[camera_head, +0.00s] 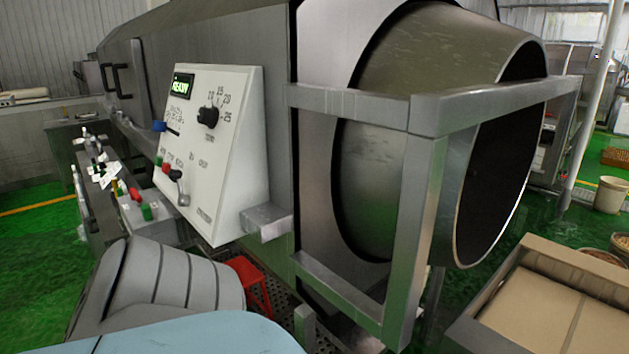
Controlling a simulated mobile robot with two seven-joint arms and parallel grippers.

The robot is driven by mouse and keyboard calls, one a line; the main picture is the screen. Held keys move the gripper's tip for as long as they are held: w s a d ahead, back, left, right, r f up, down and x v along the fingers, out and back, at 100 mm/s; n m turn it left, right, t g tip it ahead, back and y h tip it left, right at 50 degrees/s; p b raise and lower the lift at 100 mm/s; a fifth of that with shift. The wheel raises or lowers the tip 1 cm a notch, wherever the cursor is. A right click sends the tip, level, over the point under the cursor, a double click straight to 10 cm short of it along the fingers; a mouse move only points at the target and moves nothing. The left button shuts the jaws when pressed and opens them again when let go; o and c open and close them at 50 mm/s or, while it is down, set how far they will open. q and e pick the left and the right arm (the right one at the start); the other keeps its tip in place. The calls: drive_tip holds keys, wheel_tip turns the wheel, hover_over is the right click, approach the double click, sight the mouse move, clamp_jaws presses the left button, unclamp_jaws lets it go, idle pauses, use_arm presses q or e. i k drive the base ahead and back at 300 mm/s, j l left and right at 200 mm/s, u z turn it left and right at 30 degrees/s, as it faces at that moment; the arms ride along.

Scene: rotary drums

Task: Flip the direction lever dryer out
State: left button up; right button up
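A large metal dryer drum (375,190) with an open round mouth sits in a grey frame. A white sloped control panel (225,170) is on its near side. Low on the panel is a small direction lever (181,188) with a dark ball end and a lighter metal end pointing down to the right. A red button (165,167) is just left of it. Above are a black dial knob (208,116) and a green display (183,84), which appears to read READY. The small print by the lever is too blurred to read. Neither gripper is in view.
A lower panel (140,210) with red and green buttons stands left of the dryer panel. A grey ribbed shape (160,280) and a light blue surface (190,336) fill the lower left. The drum's frame (420,200) juts out on the right, near a tan-topped box (560,300).

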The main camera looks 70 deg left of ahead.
sight(183, 199)
drive_tip(key=u, duration=2.9)
drive_tip(key=i+j, duration=1.55)
